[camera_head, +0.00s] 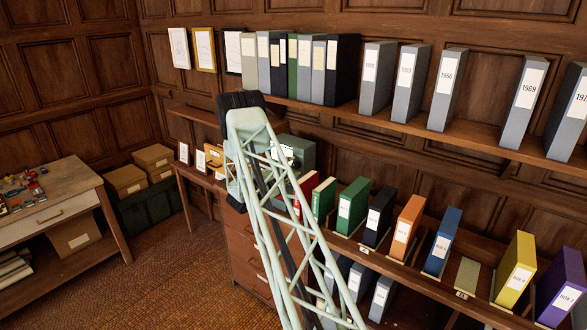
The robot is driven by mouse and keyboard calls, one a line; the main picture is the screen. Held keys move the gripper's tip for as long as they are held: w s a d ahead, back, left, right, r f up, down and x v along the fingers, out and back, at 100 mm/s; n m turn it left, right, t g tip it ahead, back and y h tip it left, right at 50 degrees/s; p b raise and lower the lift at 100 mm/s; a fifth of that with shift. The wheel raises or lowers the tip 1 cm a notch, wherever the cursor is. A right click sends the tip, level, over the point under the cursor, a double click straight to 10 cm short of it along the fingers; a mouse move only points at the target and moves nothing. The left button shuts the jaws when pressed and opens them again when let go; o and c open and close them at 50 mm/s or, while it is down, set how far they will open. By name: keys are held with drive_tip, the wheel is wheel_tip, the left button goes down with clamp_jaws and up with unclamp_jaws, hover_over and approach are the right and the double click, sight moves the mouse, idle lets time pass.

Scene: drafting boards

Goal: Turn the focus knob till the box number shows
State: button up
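A grey-green boxy device (303,149) stands behind my arm, on or near the wooden cabinet top, and is partly hidden by the arm. I cannot tell whether it is the viewer with the focus knob. No knob and no displayed box number can be made out. My pale green lattice arm rises from the bottom centre to a black joint at the upper left of centre. My gripper cannot be made out; the arm covers the area in front of the device.
Upright coloured box files, including an orange one (407,226) and a yellow one (514,269), stand on the lower right shelf. Grey year-labelled binders (410,82) line the upper shelf (487,143). A table (60,207) with small items stands left. Brown floor (165,262) lies open between.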

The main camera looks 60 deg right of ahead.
drive_tip(key=a, duration=0.7)
drive_tip(key=shift+w+a, duration=0.15)
drive_tip(key=shift+a, duration=0.1)
idle(0.3)
idle(0.6)
